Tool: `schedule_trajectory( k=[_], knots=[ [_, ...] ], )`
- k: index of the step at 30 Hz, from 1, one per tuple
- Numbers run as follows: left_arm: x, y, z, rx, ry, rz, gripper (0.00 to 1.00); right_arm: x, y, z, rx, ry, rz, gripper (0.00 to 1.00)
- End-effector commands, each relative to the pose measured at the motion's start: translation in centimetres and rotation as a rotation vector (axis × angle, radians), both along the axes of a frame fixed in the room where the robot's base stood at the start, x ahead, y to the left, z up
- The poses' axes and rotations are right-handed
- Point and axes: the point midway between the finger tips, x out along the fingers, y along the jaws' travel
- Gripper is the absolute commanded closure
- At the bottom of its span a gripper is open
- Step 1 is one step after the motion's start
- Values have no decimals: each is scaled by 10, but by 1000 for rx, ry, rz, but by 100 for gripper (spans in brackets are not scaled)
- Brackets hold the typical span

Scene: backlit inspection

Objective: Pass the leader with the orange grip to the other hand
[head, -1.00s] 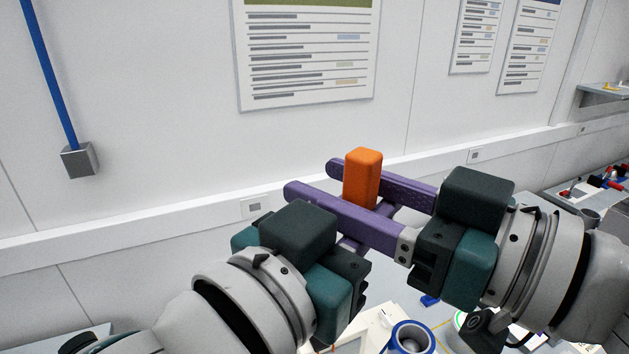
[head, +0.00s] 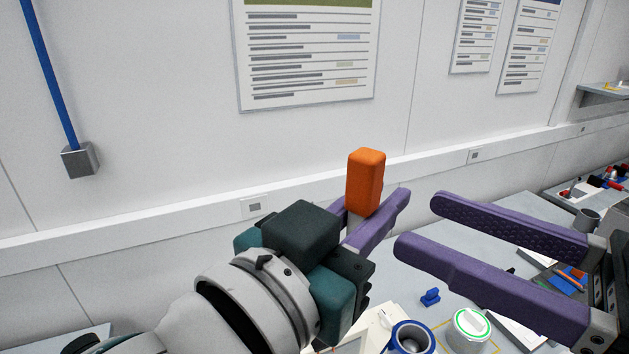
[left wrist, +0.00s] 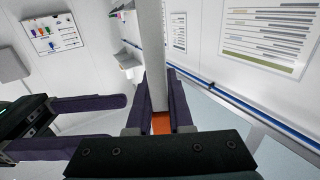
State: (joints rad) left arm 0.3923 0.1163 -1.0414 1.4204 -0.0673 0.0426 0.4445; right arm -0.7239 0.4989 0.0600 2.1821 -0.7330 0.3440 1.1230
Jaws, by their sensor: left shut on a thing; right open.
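The leader's orange grip (head: 365,172) stands upright between the purple fingers of my left gripper (head: 368,215), which is shut on it. In the left wrist view, a pale grey bar (left wrist: 155,50) runs from the orange part (left wrist: 161,123) between the left fingers. The leader's lower part is hidden in the head view. My right gripper (head: 420,225) is open and empty, to the right of the grip and a little lower, with its fingers pointing toward the left gripper. It also shows at the left of the left wrist view.
Below the grippers is a bench with a blue ring-shaped thing (head: 409,338), a white-and-green round container (head: 468,328) and a small blue piece (head: 430,297). A wall with posters (head: 308,55) stands behind. The air between the two grippers is clear.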

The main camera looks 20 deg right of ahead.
Motion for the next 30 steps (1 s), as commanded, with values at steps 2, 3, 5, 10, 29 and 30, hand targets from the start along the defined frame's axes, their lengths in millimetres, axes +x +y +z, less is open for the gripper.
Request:
schedule_trajectory(
  k=[2,3,5,10,29,30],
  knots=[
    [0,0,0,-1,-1,0,100,-9,-6,-1,1,4,-2,38],
    [0,0,0,-1,-1,0,100,-13,-7,-1,1,2,-1,38],
    [0,0,0,-1,-1,0,100,-17,-10,0,0,1,-1,38],
    [0,0,0,-1,-1,0,100,-11,-22,0,-10,2,-78,38],
    [0,0,0,-1,-1,0,100,-60,-48,-129,-372,977,-537,38],
    [0,0,0,-1,-1,0,100,-70,-40,-132,-395,1029,-496,38]
  ],
)
